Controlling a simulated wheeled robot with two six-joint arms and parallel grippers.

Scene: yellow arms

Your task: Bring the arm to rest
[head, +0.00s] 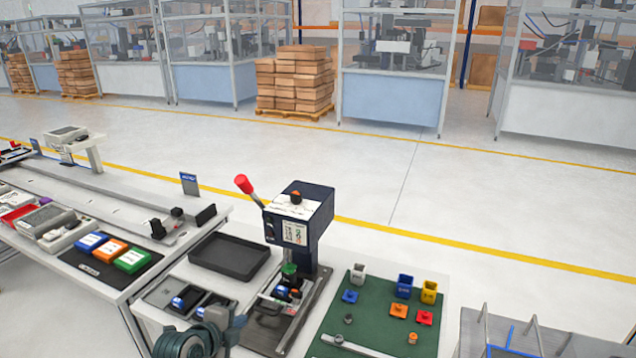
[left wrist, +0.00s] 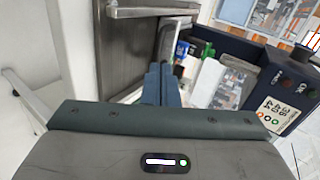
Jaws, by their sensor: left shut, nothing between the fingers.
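My left gripper (head: 222,325) is at the bottom of the head view, over the front of the bench, left of the press machine. In the left wrist view its two blue-grey fingers (left wrist: 156,82) lie together, shut with nothing between them. My right gripper is in neither view.
A dark press machine (head: 297,215) with a red-knobbed lever stands right of the gripper; it also shows in the left wrist view (left wrist: 285,95). An empty black tray (head: 229,257) lies behind the gripper. A green mat (head: 375,325) with small coloured parts is at the right.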

